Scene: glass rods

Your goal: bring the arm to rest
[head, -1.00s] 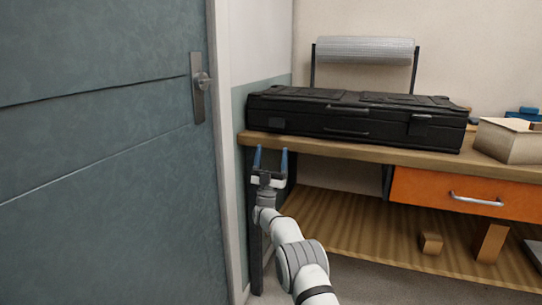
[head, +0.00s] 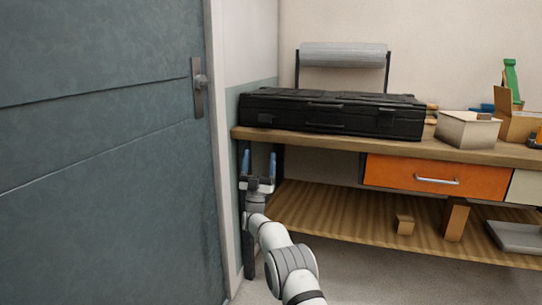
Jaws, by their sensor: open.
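My gripper (head: 259,165) is open, with its two blue fingers pointing up and nothing between them. It shows at the left end of the workbench (head: 330,144), in front of the bench's left leg and a little below the top's edge in the picture. My white and grey arm reaches up to it from the bottom of the view. I cannot tell whether the fingers touch the bench. No glass rods show in this view.
A long black case (head: 330,113) lies on the bench, with a roll (head: 343,55) behind it. Boxes (head: 467,129) stand to the right. An orange drawer (head: 437,177) is below the top. A blue-grey door (head: 105,150) fills the left. Floor shows in front of the bench.

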